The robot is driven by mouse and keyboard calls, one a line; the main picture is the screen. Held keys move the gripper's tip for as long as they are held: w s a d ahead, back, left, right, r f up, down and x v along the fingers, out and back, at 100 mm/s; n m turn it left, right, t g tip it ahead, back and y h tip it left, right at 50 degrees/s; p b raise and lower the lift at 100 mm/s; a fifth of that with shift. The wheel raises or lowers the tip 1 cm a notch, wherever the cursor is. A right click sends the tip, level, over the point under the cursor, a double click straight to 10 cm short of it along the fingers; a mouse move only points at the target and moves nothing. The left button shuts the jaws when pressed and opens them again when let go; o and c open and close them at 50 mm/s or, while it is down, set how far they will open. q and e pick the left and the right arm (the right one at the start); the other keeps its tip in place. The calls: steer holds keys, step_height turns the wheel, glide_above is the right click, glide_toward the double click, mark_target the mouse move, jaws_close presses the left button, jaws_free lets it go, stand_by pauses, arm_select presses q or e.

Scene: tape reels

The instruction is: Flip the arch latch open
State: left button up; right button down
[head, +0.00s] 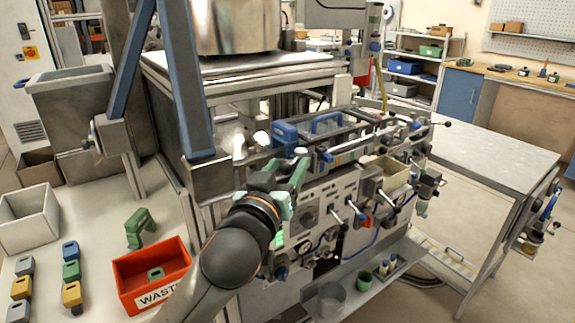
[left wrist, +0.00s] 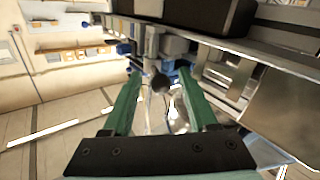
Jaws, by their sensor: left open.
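I cannot tell for sure which part is the arch latch. A blue arch-shaped handle (head: 327,121) stands on the clear-topped box of the machine, with a blue block (head: 284,134) to its left. My left gripper (head: 294,186) is in front of the machine, below and left of that handle, with its green fingers apart. In the left wrist view the gripper (left wrist: 161,76) is open. A dark round knob (left wrist: 160,83) on a light rod shows between its fingers; contact cannot be told. My right gripper is not in view.
Several levers and knobs stick out from the machine front (head: 345,205). A red waste bin (head: 178,258), a green arch-shaped piece (head: 138,226) and several coloured blocks are on the left table. A bare metal table (head: 490,155) stands at the right.

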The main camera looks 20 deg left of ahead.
arm_select(q)
steer(key=shift+s, duration=0.1)
steer(key=c, duration=0.3)
jaws_close()
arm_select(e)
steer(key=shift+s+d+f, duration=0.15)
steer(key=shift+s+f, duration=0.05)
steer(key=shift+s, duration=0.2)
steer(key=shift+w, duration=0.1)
